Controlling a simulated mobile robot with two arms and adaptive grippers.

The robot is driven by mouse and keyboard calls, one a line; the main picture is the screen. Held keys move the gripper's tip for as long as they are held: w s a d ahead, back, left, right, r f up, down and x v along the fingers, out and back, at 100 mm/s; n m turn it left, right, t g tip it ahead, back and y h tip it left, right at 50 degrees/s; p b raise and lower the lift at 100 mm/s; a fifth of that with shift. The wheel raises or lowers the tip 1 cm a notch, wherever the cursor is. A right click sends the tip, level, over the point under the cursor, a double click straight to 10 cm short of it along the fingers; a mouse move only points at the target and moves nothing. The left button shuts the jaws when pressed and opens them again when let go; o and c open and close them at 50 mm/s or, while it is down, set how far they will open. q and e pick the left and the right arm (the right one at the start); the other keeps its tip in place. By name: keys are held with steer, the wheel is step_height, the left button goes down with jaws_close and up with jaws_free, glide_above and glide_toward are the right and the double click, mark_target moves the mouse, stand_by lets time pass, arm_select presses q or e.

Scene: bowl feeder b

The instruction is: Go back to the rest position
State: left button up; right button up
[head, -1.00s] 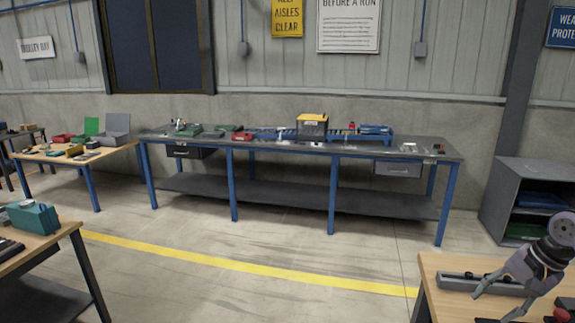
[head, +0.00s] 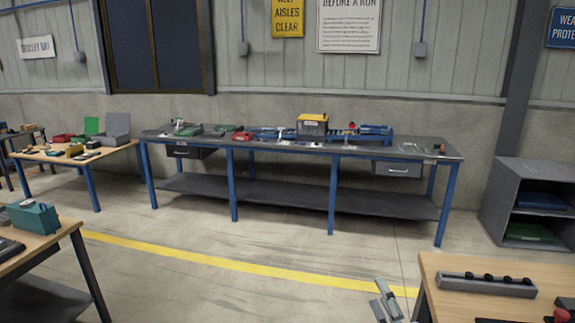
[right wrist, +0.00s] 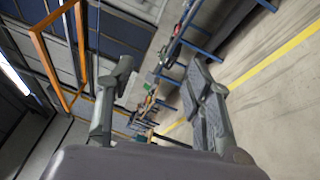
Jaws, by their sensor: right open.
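My right gripper (head: 386,301) shows at the bottom edge of the head view, left of the wooden bench at the lower right. Only its fingers are in the picture; the rest of the arm is out of view. In the right wrist view its two fingers (right wrist: 160,98) stand wide apart with nothing between them, so it is open and empty. My left gripper is not in view.
The wooden bench (head: 450,299) at the right carries a grey strip (head: 487,285) with several black knobs. A long blue-legged workbench (head: 270,147) stands along the wall. The floor (head: 250,240) between is clear, with a yellow line.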

steer(key=s+d+f+m+g+h, duration=0.35)
steer(key=s+f+m, duration=0.25)
steer(key=f+m, duration=0.3)
steer(key=s+a+f+m+g, duration=0.1)
steer(key=s+f+m+g, duration=0.5)
steer(key=s, duration=0.6)
steer(key=s+a+f+m+g, duration=0.2)
steer(key=s+f+m+g, duration=0.35)
steer(key=s, duration=0.65)
step_height(320, 180, down, 26)
steer(key=g, duration=0.2)
steer(key=s+d+f, duration=0.3)
steer(key=s+f, duration=1.4)
steer(key=s, duration=0.1)
steer(key=shift+d+n+g, duration=0.15)
steer(key=shift+n+g, duration=0.25)
steer(key=shift+n, duration=0.05)
steer(key=shift+s+f+y, duration=0.1)
steer(key=shift+y, duration=0.15)
steer(key=shift+c, duration=0.3)
